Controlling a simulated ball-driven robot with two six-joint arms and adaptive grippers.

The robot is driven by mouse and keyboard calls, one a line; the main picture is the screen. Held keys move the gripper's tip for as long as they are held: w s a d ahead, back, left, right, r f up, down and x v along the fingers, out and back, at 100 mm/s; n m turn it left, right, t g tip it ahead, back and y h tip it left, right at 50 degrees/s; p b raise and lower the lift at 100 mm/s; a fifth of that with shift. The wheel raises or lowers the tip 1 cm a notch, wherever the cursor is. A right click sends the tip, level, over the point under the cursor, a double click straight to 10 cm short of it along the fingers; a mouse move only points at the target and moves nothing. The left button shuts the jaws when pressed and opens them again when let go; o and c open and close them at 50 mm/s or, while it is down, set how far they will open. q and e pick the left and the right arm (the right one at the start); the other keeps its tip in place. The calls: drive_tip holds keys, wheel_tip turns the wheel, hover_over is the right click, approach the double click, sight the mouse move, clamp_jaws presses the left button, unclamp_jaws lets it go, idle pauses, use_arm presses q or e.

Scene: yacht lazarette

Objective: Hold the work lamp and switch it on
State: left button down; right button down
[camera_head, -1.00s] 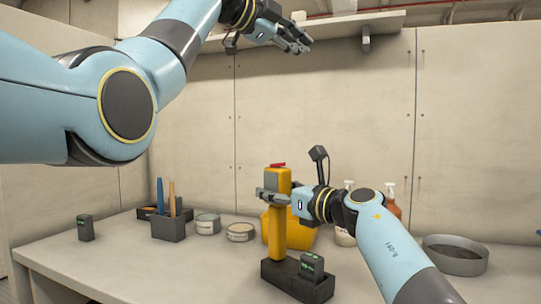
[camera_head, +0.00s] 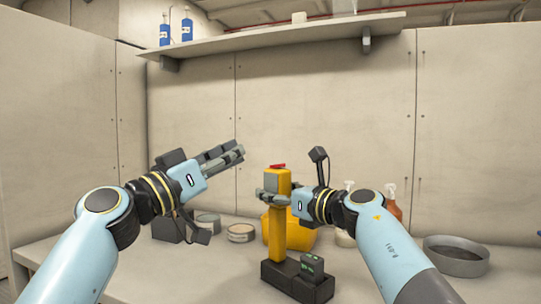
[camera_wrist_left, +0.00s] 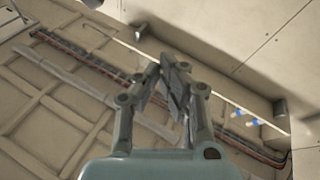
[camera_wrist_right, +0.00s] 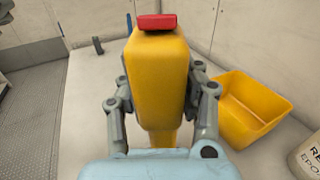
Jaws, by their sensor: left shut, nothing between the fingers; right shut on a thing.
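The work lamp (camera_head: 278,225) is yellow and upright, with a red switch (camera_head: 277,166) on top. Its foot is in a dark base (camera_head: 282,280) on the bench. My right gripper (camera_head: 270,193) is shut on the lamp's upper body. In the right wrist view the fingers clasp both sides of the lamp (camera_wrist_right: 158,75), and the red switch (camera_wrist_right: 157,22) shows on top. My left gripper (camera_head: 240,152) is shut and empty, left of the lamp and slightly higher than its top. The left wrist view shows its fingers (camera_wrist_left: 172,65) together, pointing toward the wall and ceiling.
A yellow bin (camera_wrist_right: 245,110) stands behind the lamp. Tins (camera_head: 240,232) and a dark holder (camera_head: 168,231) stand at left, partly behind my left arm. A shelf (camera_head: 280,36) with blue bottles hangs above.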

use_arm(q)
drive_tip(key=shift+r, duration=0.1)
wheel_tip(320, 180, up, 3)
hover_over(278, 166)
drive_tip(key=a, duration=0.2)
drive_tip(key=shift+s+d+f, duration=0.15)
drive_tip(key=shift+s+f, duration=0.05)
drive_tip(key=shift+f, duration=0.75)
drive_tip(key=shift+s+d+f, duration=0.15)
drive_tip(key=shift+f, duration=0.8)
drive_tip(key=shift+s+d+f+m+g+h, duration=0.1)
drive_tip(key=shift+f+m+g+h, duration=0.3)
drive_tip(key=shift+m, duration=0.65)
drive_tip(key=shift+s+d+f+m+g+h, duration=0.1)
drive_tip(key=shift+f+m+g+h, duration=0.25)
drive_tip(key=shift+m, duration=0.7)
use_arm(e)
drive_tip(key=shift+r, duration=0.1)
